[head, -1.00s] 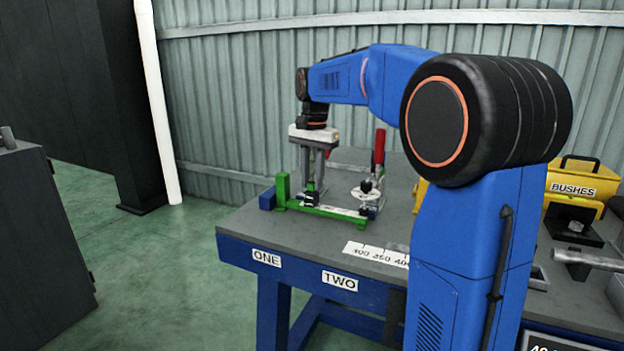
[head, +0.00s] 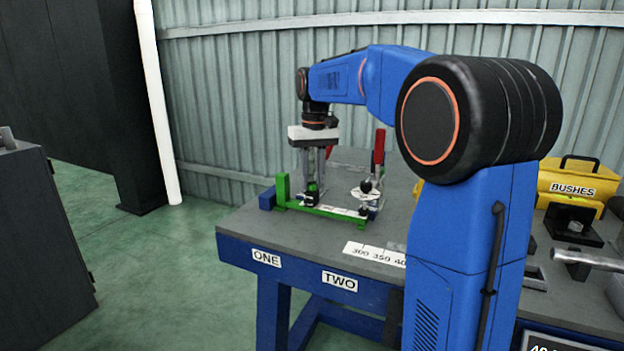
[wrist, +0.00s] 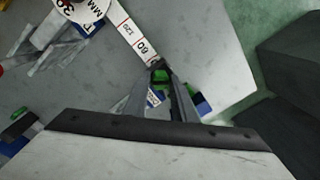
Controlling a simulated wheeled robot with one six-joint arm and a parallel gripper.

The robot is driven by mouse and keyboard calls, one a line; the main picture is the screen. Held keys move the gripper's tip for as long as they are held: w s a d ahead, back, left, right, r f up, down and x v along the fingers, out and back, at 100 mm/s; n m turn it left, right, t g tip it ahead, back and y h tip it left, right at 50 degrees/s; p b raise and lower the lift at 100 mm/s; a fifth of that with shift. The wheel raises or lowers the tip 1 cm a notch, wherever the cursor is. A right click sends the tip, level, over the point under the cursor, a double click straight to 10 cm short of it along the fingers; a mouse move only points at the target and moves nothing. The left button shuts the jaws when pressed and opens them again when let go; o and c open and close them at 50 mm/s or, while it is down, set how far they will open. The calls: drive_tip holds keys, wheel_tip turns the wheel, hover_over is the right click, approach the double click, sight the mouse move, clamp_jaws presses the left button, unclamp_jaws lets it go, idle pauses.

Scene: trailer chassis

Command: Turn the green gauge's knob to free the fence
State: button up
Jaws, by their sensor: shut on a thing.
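The green gauge (head: 335,212) lies on the bench's left end, with an upright green end plate at its left. My gripper (head: 313,200) points straight down over the gauge. Its fingers are shut on the small dark knob (head: 311,198) on the gauge's fence. In the wrist view my gripper (wrist: 163,88) closes around a green and black part, and the knob itself is mostly hidden between the fingers. A white scale strip (wrist: 128,32) with numbers runs up beside the fingers. Which part is the fence is hard to make out behind the fingers.
A white dial with a black ball (head: 366,188) and a red-handled clamp (head: 379,148) stand just right of the gauge. A yellow BUSHES bin (head: 573,184) is far right.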

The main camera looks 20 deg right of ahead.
sight(313, 182)
drive_tip(key=n, duration=0.7)
idle(0.6)
drive_tip(key=o, duration=1)
drive_tip(key=shift+o, duration=0.2)
wheel_tip(313, 182, up, 17)
drive_tip(key=shift+w+d+r, duration=0.2)
drive_tip(key=shift+d, duration=0.15)
